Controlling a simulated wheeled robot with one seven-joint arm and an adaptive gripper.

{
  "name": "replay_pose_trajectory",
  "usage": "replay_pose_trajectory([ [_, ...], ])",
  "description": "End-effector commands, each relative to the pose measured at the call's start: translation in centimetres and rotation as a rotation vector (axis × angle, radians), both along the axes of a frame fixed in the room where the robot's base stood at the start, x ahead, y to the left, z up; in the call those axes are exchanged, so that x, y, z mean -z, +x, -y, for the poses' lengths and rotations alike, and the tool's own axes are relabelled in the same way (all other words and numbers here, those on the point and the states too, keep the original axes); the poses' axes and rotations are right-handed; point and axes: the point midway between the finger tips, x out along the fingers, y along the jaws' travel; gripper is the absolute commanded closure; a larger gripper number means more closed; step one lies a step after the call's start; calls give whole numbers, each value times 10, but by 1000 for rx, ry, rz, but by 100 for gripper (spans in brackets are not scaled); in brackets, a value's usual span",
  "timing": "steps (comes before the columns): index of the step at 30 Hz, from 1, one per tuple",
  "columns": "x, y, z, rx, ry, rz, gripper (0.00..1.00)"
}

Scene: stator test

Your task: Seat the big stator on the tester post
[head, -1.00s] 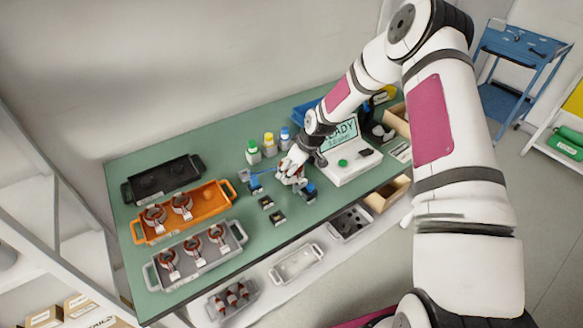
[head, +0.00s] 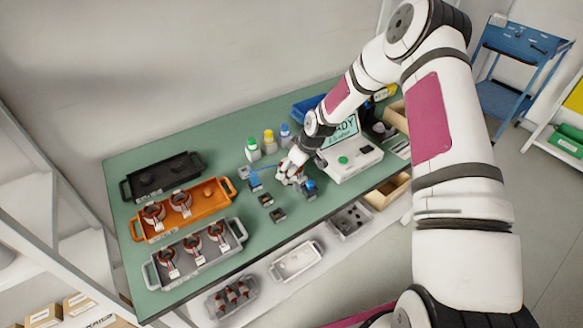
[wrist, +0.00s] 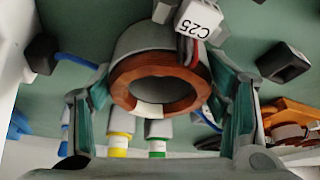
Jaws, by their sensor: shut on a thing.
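My gripper (head: 290,174) is over the middle of the green bench, between two small blue-topped fixtures (head: 254,181). In the wrist view my gripper (wrist: 165,92) is shut on the big stator (wrist: 126,85), with one finger on each side. The white tester (head: 350,160), with a lit screen and a green button, stands to the right of my gripper. I cannot make out the tester post.
A black tray (head: 160,178), an orange tray (head: 208,212) with stators and a grey tray (head: 200,256) with several stators stand at the left. Capped bottles (head: 269,142) stand behind my gripper. Small dark blocks (head: 278,214) lie in front. Bare bench lies between trays and blocks.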

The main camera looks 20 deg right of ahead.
Motion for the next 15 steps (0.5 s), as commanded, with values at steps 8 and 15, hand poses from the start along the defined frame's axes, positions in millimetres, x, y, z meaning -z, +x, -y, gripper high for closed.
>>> replay_pose_trajectory([
  [8, -1, 1, 0, 0, 0, 3, 7],
  [15, 1, -1, 0, 0, -1, -2, 7],
])
